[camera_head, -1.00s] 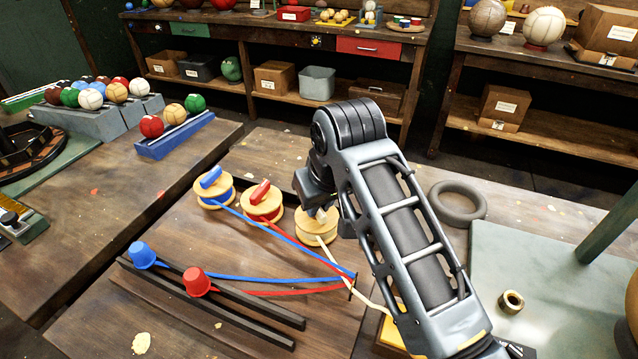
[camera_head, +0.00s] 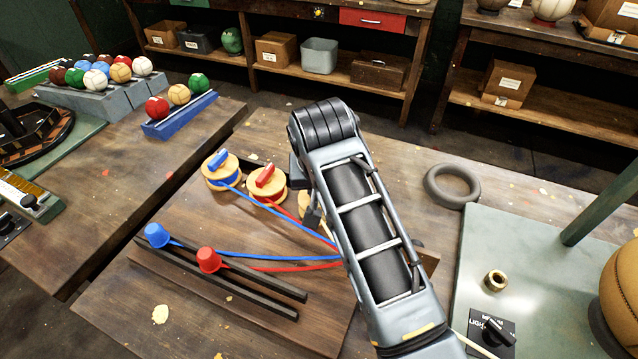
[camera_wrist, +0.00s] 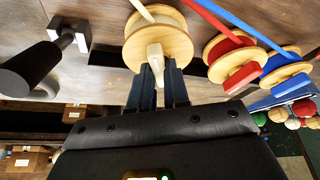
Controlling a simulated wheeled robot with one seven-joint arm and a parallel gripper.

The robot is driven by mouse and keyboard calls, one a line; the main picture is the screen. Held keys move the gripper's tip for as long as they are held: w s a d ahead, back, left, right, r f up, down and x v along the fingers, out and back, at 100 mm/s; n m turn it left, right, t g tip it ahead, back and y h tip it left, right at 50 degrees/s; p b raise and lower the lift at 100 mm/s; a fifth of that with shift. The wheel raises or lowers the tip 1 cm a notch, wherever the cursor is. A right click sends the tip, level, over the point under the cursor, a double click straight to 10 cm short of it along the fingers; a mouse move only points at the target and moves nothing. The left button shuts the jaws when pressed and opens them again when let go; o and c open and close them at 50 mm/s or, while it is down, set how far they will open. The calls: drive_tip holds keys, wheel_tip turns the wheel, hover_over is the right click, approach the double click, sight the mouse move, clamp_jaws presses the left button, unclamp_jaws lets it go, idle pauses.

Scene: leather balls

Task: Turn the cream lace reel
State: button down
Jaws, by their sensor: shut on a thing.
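The cream lace reel (camera_wrist: 172,38) is a round wooden spool with a cream handle (camera_wrist: 155,54) on top and cream lace running off it. In the wrist view my gripper (camera_wrist: 158,70) is shut on that handle, its two dark fingers on either side. In the head view only a sliver of the cream reel (camera_head: 304,203) shows; my arm hides the rest, and the gripper is mostly hidden there too.
A grey ring (camera_head: 452,187) lies to the right.

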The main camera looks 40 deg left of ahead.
drive_tip(key=c, duration=1.1)
unclamp_jaws()
drive_tip(key=v, duration=0.7)
drive_tip(key=shift+r+b, duration=0.35)
drive_tip(key=shift+b, duration=0.1)
drive_tip(key=shift+o, duration=0.3)
drive_tip(key=shift+s+d, duration=0.1)
